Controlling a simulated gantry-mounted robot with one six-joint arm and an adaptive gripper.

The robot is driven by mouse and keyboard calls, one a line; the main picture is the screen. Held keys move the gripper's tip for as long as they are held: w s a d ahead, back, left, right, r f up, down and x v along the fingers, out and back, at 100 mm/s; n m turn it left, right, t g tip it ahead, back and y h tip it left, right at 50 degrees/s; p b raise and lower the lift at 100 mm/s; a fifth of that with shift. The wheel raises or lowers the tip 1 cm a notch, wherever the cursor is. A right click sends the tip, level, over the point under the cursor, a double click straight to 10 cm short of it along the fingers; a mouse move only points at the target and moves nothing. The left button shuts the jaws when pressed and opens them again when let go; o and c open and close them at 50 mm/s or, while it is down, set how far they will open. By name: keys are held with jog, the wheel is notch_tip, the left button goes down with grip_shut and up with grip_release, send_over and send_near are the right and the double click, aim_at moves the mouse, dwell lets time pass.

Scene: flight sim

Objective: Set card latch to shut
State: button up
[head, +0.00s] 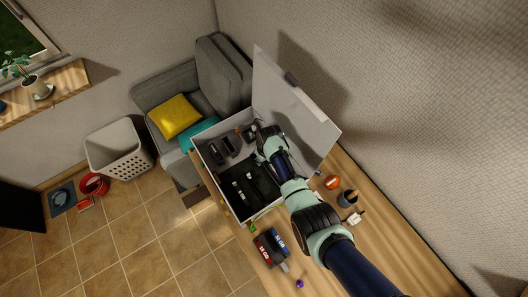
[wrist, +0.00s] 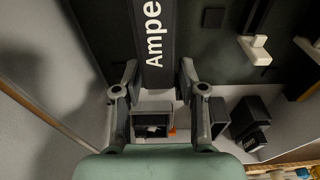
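In the head view a white open case (head: 325,135) on the wooden bench has a dark interior, and my gripper (head: 262,143) reaches into its far end. In the wrist view a long black bar-shaped card (wrist: 153,35) lettered "Ampe" runs between my fingers. My gripper (wrist: 158,72) is open, with one finger on each side of the card and small gaps showing. Whether either finger touches it I cannot tell. White lever-like pieces (wrist: 255,49) lie to the right on the dark board. I cannot make out which piece is the card latch or its position.
Dark box-shaped parts (wrist: 249,117) stand near my right finger. The raised white panel (head: 292,103) stands close behind my arm. Small items, including an orange round thing (head: 332,182) and a red-and-blue part set (head: 271,247), lie on the bench (head: 385,235).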

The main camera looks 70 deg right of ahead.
notch_tip(320, 180, up, 12)
jog(key=s+a, duration=0.1)
jog(key=shift+s, duration=0.2)
jog(key=shift+f, duration=0.1)
dwell(0.6)
